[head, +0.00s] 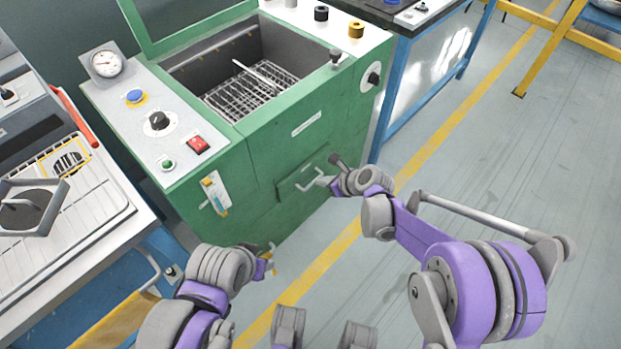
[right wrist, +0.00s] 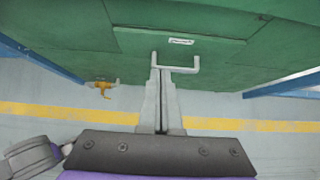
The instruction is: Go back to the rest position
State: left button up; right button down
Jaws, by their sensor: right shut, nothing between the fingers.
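My right gripper (head: 326,182) is in front of the green blower cabinet (head: 262,211), close to the handle of its lower panel. In the right wrist view its two fingers (right wrist: 160,78) are together with nothing between them. The pale U-shaped handle (right wrist: 181,69) shows just beyond the tips; I cannot tell whether they touch it. My left gripper (head: 263,264) is low at the cabinet's near lower corner. It is small and partly hidden behind its own wrist, so its finger opening is unclear.
The cabinet's lid is up, with a wire basket (head: 246,93) inside. An orange valve (right wrist: 103,87) sticks out low on the cabinet. A bench with a white tray (head: 108,212) stands left, and a blue-legged table (head: 428,68) right. Grey floor (head: 520,160) at right is clear.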

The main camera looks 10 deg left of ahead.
jog(key=v, duration=0.4)
jog(key=shift+d+r+p, duration=0.15)
jog(key=shift+p, duration=0.2)
